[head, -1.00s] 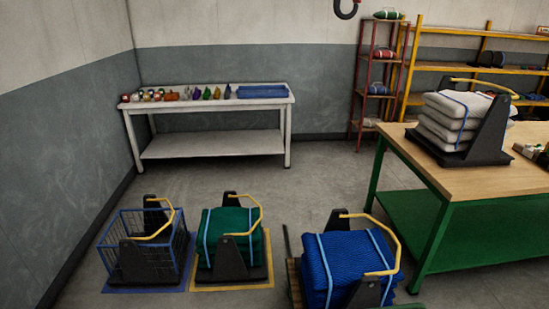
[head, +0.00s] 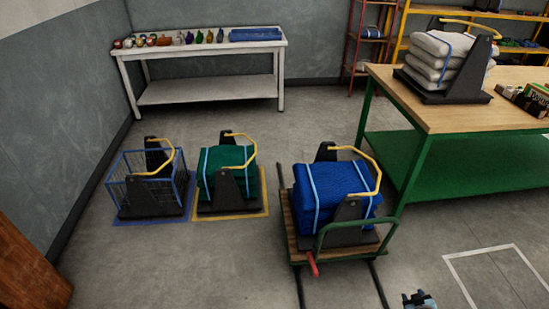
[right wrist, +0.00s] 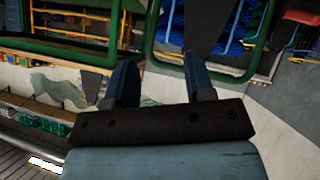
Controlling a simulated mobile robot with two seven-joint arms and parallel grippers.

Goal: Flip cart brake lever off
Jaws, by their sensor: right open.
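The cart (head: 296,243) is a low wooden platform with a green tube handle, standing on dark floor rails. A short red lever (head: 312,264) sticks out from its near edge, pointing down toward me. The cart carries a black cradle with a bundle of blue net (head: 325,190) under a yellow bar. My right gripper (head: 419,297) shows at the bottom edge of the head view, right of and nearer than the cart, apart from the lever. In the right wrist view its two blue-grey fingers (right wrist: 162,84) are spread and empty. My left gripper is out of view.
A wire basket (head: 150,185) and a green net bundle (head: 227,175) sit on floor markings left of the cart. A white-outlined floor area (head: 500,280) lies clear at the lower right.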

